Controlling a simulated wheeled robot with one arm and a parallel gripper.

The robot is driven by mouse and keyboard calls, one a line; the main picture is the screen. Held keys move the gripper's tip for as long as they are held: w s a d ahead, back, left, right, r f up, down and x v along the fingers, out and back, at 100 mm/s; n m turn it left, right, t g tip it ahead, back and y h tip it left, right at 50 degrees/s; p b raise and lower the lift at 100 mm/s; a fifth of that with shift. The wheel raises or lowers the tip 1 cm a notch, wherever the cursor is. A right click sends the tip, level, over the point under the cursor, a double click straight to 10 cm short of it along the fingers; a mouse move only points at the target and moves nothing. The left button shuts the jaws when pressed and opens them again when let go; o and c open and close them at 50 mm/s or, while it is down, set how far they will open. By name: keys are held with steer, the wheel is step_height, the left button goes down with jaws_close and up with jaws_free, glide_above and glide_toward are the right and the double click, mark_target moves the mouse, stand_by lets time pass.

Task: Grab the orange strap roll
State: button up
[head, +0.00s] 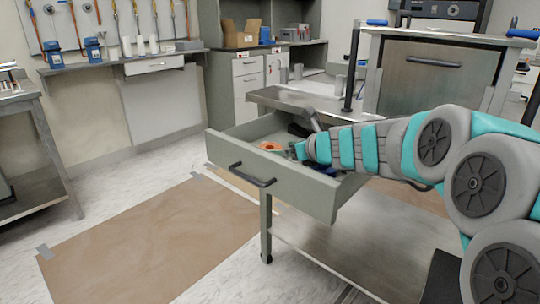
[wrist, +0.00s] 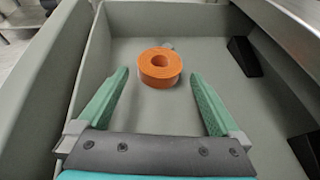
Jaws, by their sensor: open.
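The orange strap roll (wrist: 160,67) lies flat on the floor of an open drawer, its round hole facing up. It also shows in the head view (head: 270,146), small, just left of my gripper. In the wrist view my gripper (wrist: 160,80) is open, with its two green fingers apart. The roll sits ahead of and between the fingertips, with nothing held; whether the fingers are level with it I cannot tell. The drawer (head: 262,183) is pulled out from a workbench, with a dark handle on its front.
The drawer's side wall (wrist: 86,70) stands close to the left of my gripper. Dark wedge-shaped pieces (wrist: 244,56) lie at the drawer's right side. The workbench top (head: 285,98) is above the drawer's back. Open floor with a brown mat (head: 150,235) lies in front.

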mark_target(271, 148)
steer(key=shift+x, duration=1)
steer(key=x, duration=0.3)
steer(key=shift+w+a+f, duration=0.15)
steer(key=shift+w+a, duration=0.35)
steer(key=c, duration=1.2)
steer(key=shift+c, duration=0.2)
